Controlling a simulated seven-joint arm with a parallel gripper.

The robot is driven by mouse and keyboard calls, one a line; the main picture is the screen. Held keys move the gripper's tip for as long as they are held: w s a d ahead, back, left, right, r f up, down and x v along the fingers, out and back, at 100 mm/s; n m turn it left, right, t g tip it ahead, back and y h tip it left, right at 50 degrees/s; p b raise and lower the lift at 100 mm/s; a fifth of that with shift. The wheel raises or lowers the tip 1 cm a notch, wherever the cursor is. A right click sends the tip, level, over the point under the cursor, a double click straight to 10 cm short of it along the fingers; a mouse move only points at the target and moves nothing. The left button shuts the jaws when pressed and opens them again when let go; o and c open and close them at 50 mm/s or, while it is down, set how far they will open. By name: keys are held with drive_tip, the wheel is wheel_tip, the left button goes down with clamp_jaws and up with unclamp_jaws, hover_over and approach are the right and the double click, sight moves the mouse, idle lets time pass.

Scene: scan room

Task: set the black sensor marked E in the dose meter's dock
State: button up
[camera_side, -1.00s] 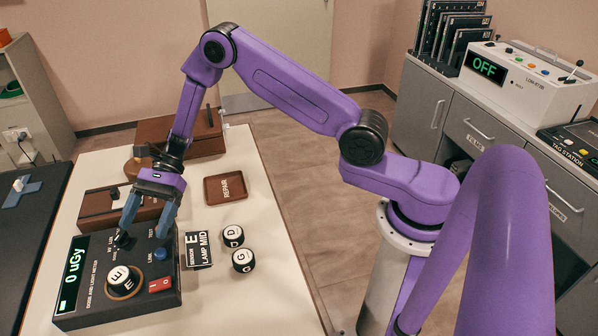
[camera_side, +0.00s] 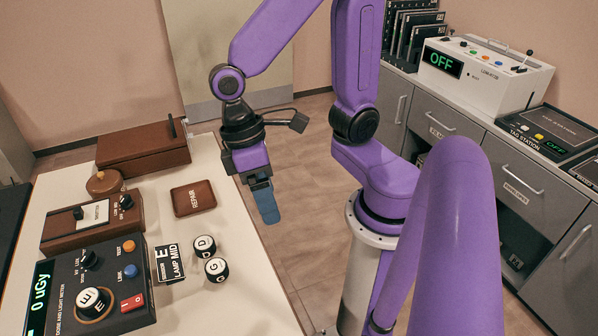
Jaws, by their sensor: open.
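The black sensor marked E (camera_side: 92,303), with a white lettered top, sits upright on the dose and light meter (camera_side: 110,275). It stands at the meter's dock position, left of the red switch; its full seating cannot be made out. The meter's green display reads 0 uGy. My gripper (camera_side: 263,200) is open and empty, pointing down beyond the table's right edge, well away from the meter. One blue finger largely covers the other in this view.
Black sensors D (camera_side: 204,246) and G (camera_side: 216,269) stand right of a card (camera_side: 170,263) reading sensor E, lamp mid. A brown repair tray (camera_side: 193,198) and brown boxes (camera_side: 143,148) lie farther back. The table's front right is clear.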

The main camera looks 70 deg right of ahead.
drive_tip(key=s+d+r+n+t, duration=0.1)
drive_tip(key=s+d+n+t, duration=0.2)
drive_tip(key=d+n, duration=0.3)
drive_tip(key=shift+s, duration=0.45)
drive_tip(key=shift+c, duration=0.4)
idle(1.5)
